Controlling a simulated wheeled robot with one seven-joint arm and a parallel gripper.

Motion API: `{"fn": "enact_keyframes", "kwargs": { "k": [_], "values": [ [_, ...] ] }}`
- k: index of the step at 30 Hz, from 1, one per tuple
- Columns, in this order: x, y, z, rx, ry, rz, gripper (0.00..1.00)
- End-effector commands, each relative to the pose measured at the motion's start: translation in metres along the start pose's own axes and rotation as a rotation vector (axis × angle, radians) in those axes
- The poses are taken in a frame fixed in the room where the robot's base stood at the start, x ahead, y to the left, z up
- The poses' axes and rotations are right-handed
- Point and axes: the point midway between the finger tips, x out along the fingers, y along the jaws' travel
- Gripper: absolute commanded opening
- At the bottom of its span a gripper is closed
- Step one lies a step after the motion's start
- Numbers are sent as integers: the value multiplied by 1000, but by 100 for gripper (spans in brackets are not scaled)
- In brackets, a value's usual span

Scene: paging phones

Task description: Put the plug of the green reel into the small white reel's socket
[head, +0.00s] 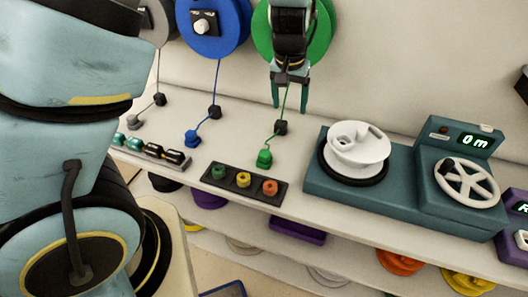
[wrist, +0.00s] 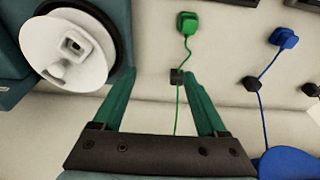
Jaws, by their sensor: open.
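The green reel (head: 320,35) hangs on the wall, partly hidden behind my arm. Its green cord runs down through a small black block (head: 281,127) to the green plug (head: 264,158), which rests on the shelf. The plug also shows at the top of the wrist view (wrist: 187,22). The small white reel (head: 358,145) sits on a teal machine; a square socket (wrist: 74,45) shows on its top. My gripper (head: 289,108) is open and empty, pointing down above the shelf behind the plug. In the wrist view the cord passes between its fingers (wrist: 161,75), nearer the right one.
A blue reel (head: 212,28) with its blue plug (head: 192,138) is to the left. A dark strip (head: 242,185) with coloured knobs lies in front of the green plug. The machine's handwheel (head: 467,184) and display stand at right. Coloured items fill the lower shelf.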

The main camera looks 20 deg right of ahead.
Motion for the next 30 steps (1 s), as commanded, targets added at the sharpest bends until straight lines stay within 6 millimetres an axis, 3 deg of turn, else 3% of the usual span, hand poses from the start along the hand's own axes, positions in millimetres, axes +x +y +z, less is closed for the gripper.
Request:
{"fn": "enact_keyframes", "kwargs": {
  "k": [6,14,30],
  "values": [
    [35,-32,10,-3,-1,0,75],
    [65,-68,19,-4,0,0,75],
    [163,-68,40,0,-2,0,75]
  ]
}}
